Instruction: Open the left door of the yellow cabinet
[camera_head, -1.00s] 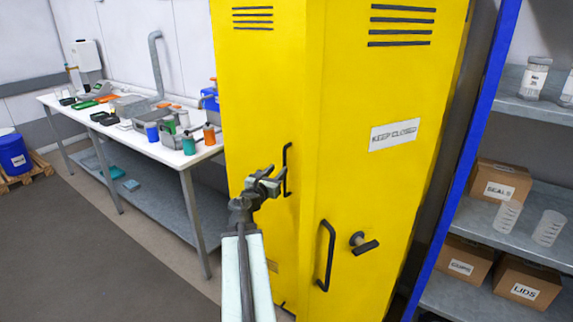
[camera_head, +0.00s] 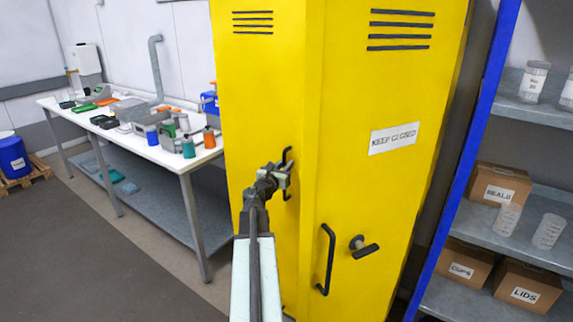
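The yellow cabinet (camera_head: 345,130) stands upright in the middle of the view. Its left door (camera_head: 257,90) looks shut, with a dark vertical handle (camera_head: 288,158) at its right side. Its right door (camera_head: 385,190) carries a "KEEP CLOSED" label, a dark handle (camera_head: 327,258) and a T-shaped latch (camera_head: 364,247). My gripper (camera_head: 284,178) is at the left door's handle and covers its middle and lower part. I cannot tell whether the fingers are around the handle or only in front of it, nor whether they are open or shut.
A white bench (camera_head: 150,135) with bottles and trays stands at the left. A blue-framed shelf (camera_head: 468,160) with boxes and jars stands close at the right. A blue drum (camera_head: 13,155) is at the far left. The grey floor (camera_head: 90,250) in front of the bench is clear.

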